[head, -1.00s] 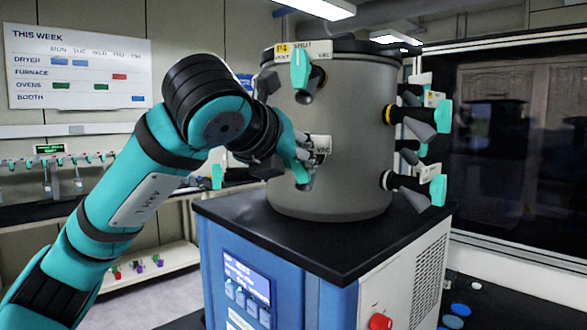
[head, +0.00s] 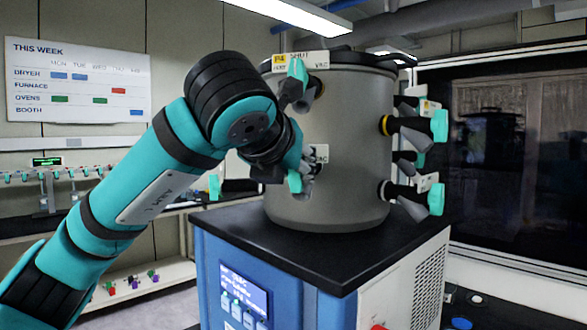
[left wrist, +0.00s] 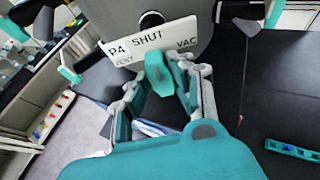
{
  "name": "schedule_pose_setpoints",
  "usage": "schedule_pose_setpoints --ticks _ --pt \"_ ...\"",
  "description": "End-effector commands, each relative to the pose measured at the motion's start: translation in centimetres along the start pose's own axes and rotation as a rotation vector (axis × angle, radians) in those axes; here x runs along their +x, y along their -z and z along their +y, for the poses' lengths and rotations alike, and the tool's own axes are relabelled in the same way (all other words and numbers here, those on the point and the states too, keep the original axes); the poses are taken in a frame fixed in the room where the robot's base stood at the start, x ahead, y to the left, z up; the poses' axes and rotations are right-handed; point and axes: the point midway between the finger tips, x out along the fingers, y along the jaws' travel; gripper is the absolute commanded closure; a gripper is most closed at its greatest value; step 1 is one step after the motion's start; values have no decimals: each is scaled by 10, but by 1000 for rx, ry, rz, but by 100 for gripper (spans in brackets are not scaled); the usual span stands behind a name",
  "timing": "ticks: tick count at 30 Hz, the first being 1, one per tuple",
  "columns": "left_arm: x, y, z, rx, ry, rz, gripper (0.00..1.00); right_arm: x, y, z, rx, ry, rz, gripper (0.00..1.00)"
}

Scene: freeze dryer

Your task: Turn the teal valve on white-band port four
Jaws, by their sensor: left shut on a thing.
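The teal valve (left wrist: 158,74) of white-band port four is in the left wrist view, below a white label plate (left wrist: 148,42) reading P4, SHUT and VAC. A pale ring shows around the dark port (left wrist: 151,20) behind the plate. My left gripper (left wrist: 160,84) is shut on this valve, one finger on each side of its handle. In the head view my left gripper (head: 298,168) is at the lower front port of the grey chamber (head: 350,140), and my arm hides much of the valve. The label's VAC end (head: 321,160) shows beside it. My right gripper is not in view.
Another teal valve (head: 298,70) sits higher, under a yellow-marked P4 label (head: 300,61), close to my arm. Several valves, including one with a yellow band (head: 384,125), stick out on the chamber's right. The chamber stands on a black-topped blue cabinet (head: 250,265).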

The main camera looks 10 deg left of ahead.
Motion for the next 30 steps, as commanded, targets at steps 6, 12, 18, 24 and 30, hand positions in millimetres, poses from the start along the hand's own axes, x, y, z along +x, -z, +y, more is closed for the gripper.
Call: schedule_pose_setpoints --ticks 6,12,18,24,30 --pt "0 1 0 0 1 1 63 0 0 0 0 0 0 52" --pt "0 0 0 0 1 1 58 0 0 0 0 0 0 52" --pt "-6 0 0 0 2 -2 58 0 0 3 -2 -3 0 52" --pt "-41 -1 0 0 2 -6 58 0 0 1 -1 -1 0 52" --pt "-84 -1 -1 1 2 -4 58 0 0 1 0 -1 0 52"
